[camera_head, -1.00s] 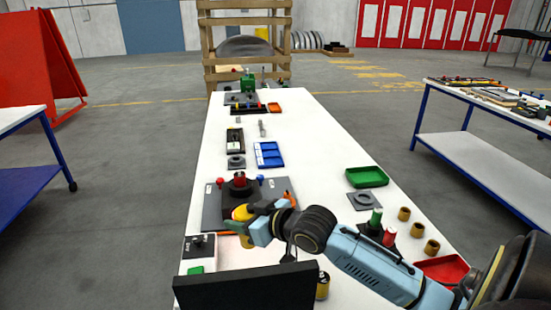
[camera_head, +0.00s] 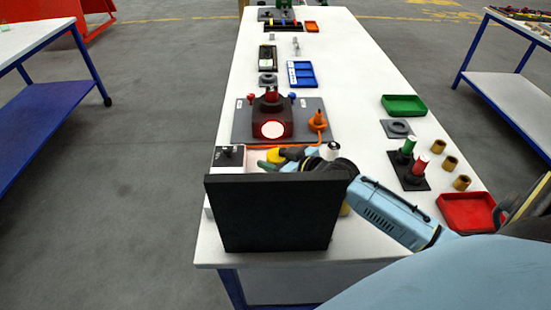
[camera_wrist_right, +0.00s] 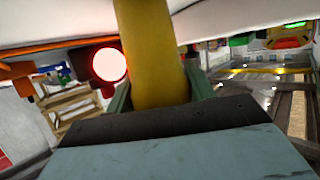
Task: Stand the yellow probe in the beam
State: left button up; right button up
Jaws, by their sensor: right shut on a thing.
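The yellow probe (camera_wrist_right: 155,50) is a thick yellow cylinder between the fingers of my right gripper (camera_wrist_right: 158,92) in the wrist view, and the gripper is shut on it. In the head view, the right gripper (camera_head: 272,162) and the probe's yellow end (camera_head: 276,155) show just above a black panel, which hides what is below. They are in front of a dark red housing (camera_head: 270,108) with a bright white, red-rimmed disc (camera_head: 272,130). The disc (camera_wrist_right: 108,64) shows left of the probe in the wrist view. No beam line is visible. My left gripper is out of view.
The black panel (camera_head: 272,215) stands at the table's near end. An orange cone (camera_head: 318,121) and cable are beside the housing. Green and red cylinders (camera_head: 420,164), several brown rings (camera_head: 451,162), a red tray (camera_head: 468,212) and a green tray (camera_head: 404,105) lie to the right.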

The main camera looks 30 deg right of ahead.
jog(key=o, duration=1)
jog(key=shift+f, duration=0.1)
jog(key=shift+s+r, duration=0.1)
jog(key=shift+r, duration=0.1)
jog(key=shift+p+v, duration=0.45)
jog(key=shift+v, duration=3.2)
